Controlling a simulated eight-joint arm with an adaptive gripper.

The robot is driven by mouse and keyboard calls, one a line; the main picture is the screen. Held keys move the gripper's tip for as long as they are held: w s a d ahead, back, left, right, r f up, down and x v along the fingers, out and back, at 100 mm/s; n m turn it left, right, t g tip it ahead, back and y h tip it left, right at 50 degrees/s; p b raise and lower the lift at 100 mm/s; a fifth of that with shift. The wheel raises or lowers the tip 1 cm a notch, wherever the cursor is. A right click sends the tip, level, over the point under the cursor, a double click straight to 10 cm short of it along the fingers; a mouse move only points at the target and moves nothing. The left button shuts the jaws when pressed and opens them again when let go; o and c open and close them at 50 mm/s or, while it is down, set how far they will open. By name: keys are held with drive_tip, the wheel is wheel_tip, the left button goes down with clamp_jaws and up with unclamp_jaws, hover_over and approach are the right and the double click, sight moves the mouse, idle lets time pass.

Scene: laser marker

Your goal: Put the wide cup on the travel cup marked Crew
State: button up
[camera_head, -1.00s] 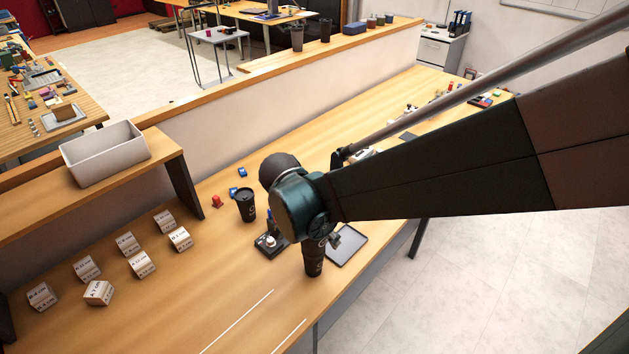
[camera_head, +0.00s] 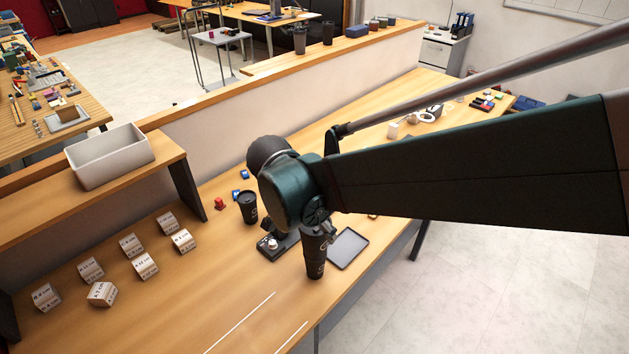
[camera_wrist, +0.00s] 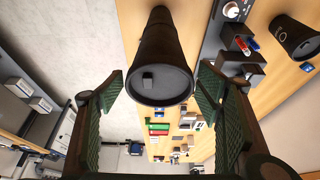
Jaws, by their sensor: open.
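A tall dark form (camera_head: 315,262) stands upright near the table's front edge in the head view. It looks like a wider lidded cup on top of a narrower cup, but the join is unclear. A pale mark on its lower part is too small to read. In the wrist view its dark lid with a small tab (camera_wrist: 158,85) lies between the fingers of my gripper (camera_wrist: 160,92), which are open with gaps on both sides. In the head view my gripper (camera_head: 325,228) is at its top, partly hidden. Another dark lidded cup (camera_head: 248,208) with a pale mark stands to the left.
A black device with a knob (camera_head: 275,245) stands close behind the dark form, and a flat black tray (camera_head: 348,249) lies to its right. Several labelled blocks (camera_head: 145,265) and a white bin (camera_head: 110,155) are at left.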

drive_tip(key=shift+v, duration=2.7)
drive_tip(key=shift+d, duration=0.1)
drive_tip(key=shift+s+d+r, duration=0.15)
drive_tip(key=shift+d, duration=0.5)
drive_tip(key=s+d+r+n+t+y, duration=0.1)
drive_tip(key=s+d+n, duration=0.3)
drive_tip(key=d, duration=0.6)
drive_tip(key=s+d+r+n+t+y, duration=0.2)
drive_tip(key=s+d+n, duration=0.3)
drive_tip(key=d, duration=0.5)
drive_tip(key=shift+s+t, duration=0.5)
drive_tip(key=shift+s, duration=0.3)
